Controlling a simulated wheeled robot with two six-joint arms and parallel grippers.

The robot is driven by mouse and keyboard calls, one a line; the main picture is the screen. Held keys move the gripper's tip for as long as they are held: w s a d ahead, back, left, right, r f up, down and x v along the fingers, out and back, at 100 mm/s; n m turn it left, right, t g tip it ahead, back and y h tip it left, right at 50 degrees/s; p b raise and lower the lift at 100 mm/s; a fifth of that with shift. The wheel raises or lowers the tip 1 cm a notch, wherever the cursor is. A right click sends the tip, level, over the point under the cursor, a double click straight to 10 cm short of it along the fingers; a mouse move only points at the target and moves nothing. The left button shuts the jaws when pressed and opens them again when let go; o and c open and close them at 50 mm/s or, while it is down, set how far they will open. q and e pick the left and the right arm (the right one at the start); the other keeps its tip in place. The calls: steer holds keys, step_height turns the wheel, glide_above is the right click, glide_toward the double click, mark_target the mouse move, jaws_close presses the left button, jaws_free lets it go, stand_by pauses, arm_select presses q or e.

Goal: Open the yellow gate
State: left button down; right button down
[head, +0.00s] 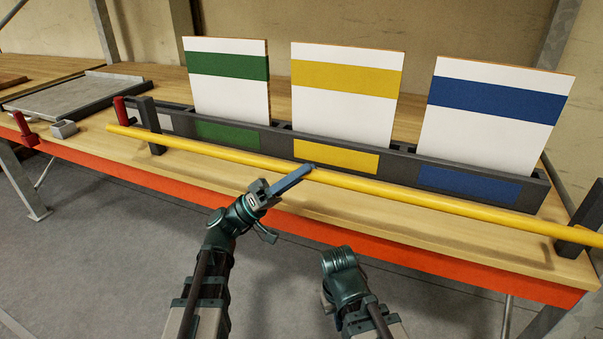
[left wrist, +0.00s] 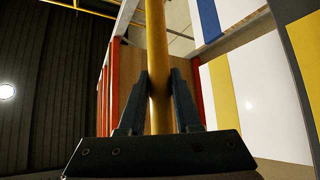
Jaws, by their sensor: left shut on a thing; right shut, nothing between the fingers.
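The yellow gate is a long yellow bar (head: 420,191) lying across the front of a dark rack on the bench. Its left end is at a dark post (head: 151,122) and its right end reaches a dark bracket (head: 583,232). My left gripper (head: 309,168) is shut on the bar near its middle. In the left wrist view, the bar (left wrist: 158,70) runs between the two fingers (left wrist: 159,100). My right gripper (head: 340,258) is lower, in front of the bench and apart from the bar; its fingers are hidden from the head view.
The rack (head: 280,139) holds three white panels with a green stripe (head: 227,66), a yellow stripe (head: 346,79) and a blue stripe (head: 497,101). Red levers (head: 24,128) and a grey tray (head: 75,92) are at left. The orange bench edge (head: 395,255) runs in front.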

arm_select(q)
steer(key=c, duration=0.6)
jaws_free()
steer(key=b+v, duration=0.8)
steer(key=v, duration=0.6)
